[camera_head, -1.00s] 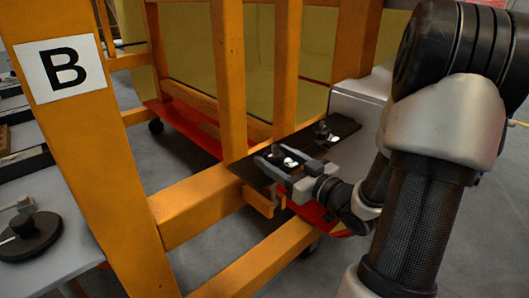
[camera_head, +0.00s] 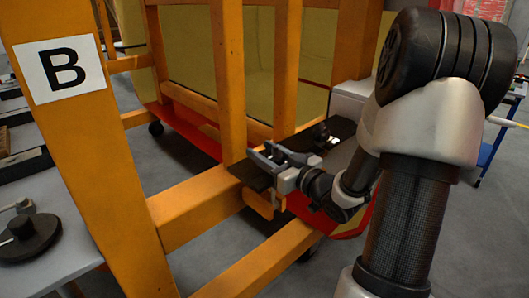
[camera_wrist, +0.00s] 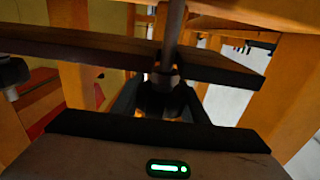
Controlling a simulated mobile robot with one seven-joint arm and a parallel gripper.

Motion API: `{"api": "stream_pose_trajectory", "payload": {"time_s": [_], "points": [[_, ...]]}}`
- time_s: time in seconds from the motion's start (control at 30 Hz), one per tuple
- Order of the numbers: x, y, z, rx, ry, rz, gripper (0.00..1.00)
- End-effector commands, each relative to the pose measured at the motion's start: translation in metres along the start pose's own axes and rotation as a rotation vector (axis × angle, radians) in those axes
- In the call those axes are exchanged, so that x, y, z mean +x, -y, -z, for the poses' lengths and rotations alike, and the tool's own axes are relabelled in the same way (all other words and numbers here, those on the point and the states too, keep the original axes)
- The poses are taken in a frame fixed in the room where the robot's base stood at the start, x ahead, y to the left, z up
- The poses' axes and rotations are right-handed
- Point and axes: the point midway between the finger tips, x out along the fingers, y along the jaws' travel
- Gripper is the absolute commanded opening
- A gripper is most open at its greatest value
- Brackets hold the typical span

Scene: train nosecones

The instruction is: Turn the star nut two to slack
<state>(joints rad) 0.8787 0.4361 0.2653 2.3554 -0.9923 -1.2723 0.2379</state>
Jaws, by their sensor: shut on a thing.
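A dark plate (camera_head: 249,173) is fixed on the orange frame and runs across the wrist view (camera_wrist: 225,70). My gripper (camera_head: 270,154) is at the near part of this plate. In the wrist view my gripper (camera_wrist: 165,92) has its dark fingers on either side of a dark knob-like piece (camera_wrist: 164,80), which I take as the star nut, at the foot of an upright rod (camera_wrist: 171,30). The fingers hide most of its shape. A second dark knob (camera_head: 323,133) stands farther along the plate by a white label; a similar one is at the left edge of the wrist view (camera_wrist: 12,72).
Orange beams (camera_head: 231,75) and a post with a "B" sign (camera_head: 62,68) stand close to my arm. A grey bench (camera_head: 65,262) with a round dark fixture (camera_head: 30,236) is at the left. A pale box (camera_head: 350,98) stands behind the plate.

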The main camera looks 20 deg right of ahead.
Motion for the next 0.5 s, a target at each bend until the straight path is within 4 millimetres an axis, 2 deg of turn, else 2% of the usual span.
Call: {"api": "stream_pose_trajectory", "payload": {"time_s": [0.27, 0.5], "points": [[-0.0001, 0.0011, 0.0013, 0.0, 0.0, 0.05, 0.17], [-0.0007, 0.0062, 0.0023, -0.001, 0.001, 0.201, 0.17]]}}
